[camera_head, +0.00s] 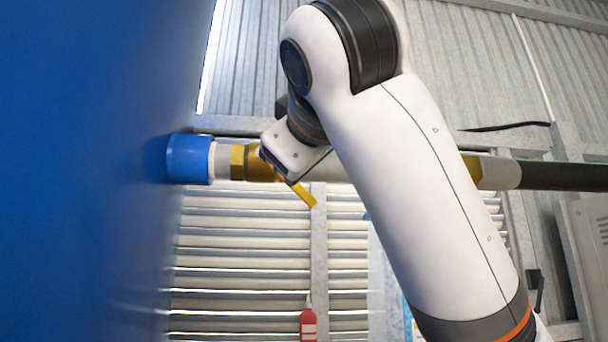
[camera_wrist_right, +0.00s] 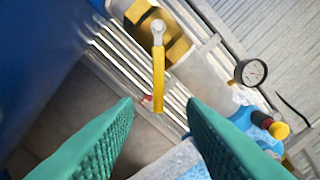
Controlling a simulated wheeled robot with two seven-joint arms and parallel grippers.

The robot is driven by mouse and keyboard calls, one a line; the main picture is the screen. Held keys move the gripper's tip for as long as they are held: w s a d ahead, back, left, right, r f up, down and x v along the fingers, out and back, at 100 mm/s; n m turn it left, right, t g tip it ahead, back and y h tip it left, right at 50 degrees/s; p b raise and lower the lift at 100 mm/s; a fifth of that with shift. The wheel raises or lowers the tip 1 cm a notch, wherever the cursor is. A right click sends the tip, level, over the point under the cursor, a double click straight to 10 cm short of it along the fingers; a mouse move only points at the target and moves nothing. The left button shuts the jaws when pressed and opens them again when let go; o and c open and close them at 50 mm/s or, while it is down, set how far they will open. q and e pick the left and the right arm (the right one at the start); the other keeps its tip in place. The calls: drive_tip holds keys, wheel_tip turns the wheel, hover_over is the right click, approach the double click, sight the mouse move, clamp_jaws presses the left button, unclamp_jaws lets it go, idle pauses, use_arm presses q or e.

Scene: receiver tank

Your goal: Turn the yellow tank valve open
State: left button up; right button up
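The yellow valve handle (camera_wrist_right: 158,78) is a flat lever on a brass valve body (camera_wrist_right: 178,48) in the right wrist view. In the head view, the handle (camera_head: 304,195) slants down right below the brass valve (camera_head: 238,162), on a pipe from the blue tank (camera_head: 80,170). My right gripper (camera_wrist_right: 160,104) is open, with green ribbed fingers wide apart. The handle's lower end appears between the fingertips; I cannot tell whether it is between them in depth. I see no contact. My right arm hides part of the pipe in the head view. My left gripper is not in view.
A pressure gauge (camera_wrist_right: 250,72) and a yellow knob (camera_wrist_right: 279,130) on a blue part lie right of the fingers in the wrist view. A dark hose (camera_head: 560,177) continues the pipe rightward. A grey cabinet (camera_head: 592,240) stands at the right. A red object (camera_head: 308,325) is below.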

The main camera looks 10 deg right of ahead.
drive_tip(key=shift+c, duration=1.2)
drive_tip(key=w+a+f+n+h, duration=0.1)
drive_tip(key=f+h, duration=0.1)
drive_tip(key=w+a+f+n+h+b, duration=0.1)
drive_tip(key=h, duration=0.1)
drive_tip(key=w+a+f+n+t+h, duration=0.1)
drive_tip(key=a+f+n+h, duration=0.1)
drive_tip(key=shift+w+a+f+h, duration=0.1)
drive_tip(key=shift+f+h, duration=0.2)
drive_tip(key=shift+f, duration=0.05)
clamp_jaws()
drive_tip(key=a+f+n+h+b, duration=0.2)
drive_tip(key=a+f+n+h, duration=0.3)
drive_tip(key=a+h, duration=0.15)
drive_tip(key=w+d+r+p, duration=0.5)
drive_tip(key=d+r+p, duration=0.2)
drive_tip(key=p, duration=0.3)
drive_tip(key=shift+w+d+r+t+h, duration=0.3)
drive_tip(key=shift+d+r+h, duration=0.1)
drive_tip(key=shift+d, duration=0.15)
